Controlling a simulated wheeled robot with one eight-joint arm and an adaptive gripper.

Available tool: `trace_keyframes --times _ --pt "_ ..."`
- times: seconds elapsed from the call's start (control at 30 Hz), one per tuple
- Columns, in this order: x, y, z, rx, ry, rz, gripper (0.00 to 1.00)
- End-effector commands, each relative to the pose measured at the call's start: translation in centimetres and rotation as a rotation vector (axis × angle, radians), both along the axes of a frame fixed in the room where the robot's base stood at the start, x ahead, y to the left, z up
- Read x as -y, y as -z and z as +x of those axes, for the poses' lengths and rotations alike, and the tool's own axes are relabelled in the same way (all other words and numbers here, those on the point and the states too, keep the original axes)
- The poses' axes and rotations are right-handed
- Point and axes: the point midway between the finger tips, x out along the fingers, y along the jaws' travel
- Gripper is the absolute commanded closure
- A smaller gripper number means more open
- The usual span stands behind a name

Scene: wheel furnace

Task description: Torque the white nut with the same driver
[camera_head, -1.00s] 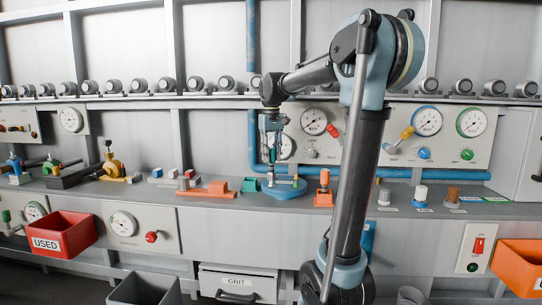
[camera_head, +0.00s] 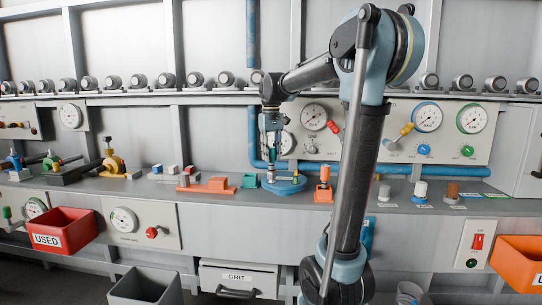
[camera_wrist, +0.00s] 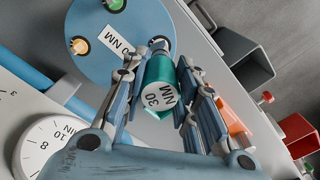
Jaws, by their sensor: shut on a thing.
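My gripper (camera_wrist: 160,95) is shut on a green driver (camera_wrist: 158,78) labelled 30 NM. The driver's dark tip points at the round blue plate (camera_wrist: 95,75). At that tip a pale ring shows, partly covered; I cannot tell whether it is the white nut or whether the tip is seated on it. In the head view my gripper (camera_head: 271,155) is over the left part of the blue plate (camera_head: 290,187), and the nuts are too small to tell apart.
Further right stand a white-topped piece (camera_head: 420,191) and a brown-topped piece (camera_head: 452,192). A gauge panel (camera_head: 380,135) rises behind. A red USED bin (camera_head: 62,231) hangs lower left.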

Motion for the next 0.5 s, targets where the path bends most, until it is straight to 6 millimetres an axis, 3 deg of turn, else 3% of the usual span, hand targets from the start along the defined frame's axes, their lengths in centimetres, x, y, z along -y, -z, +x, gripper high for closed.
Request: trace_keyframes --times 0.5 --pt "0.0 0.85 0.0 0.0 0.0 0.0 1.0"
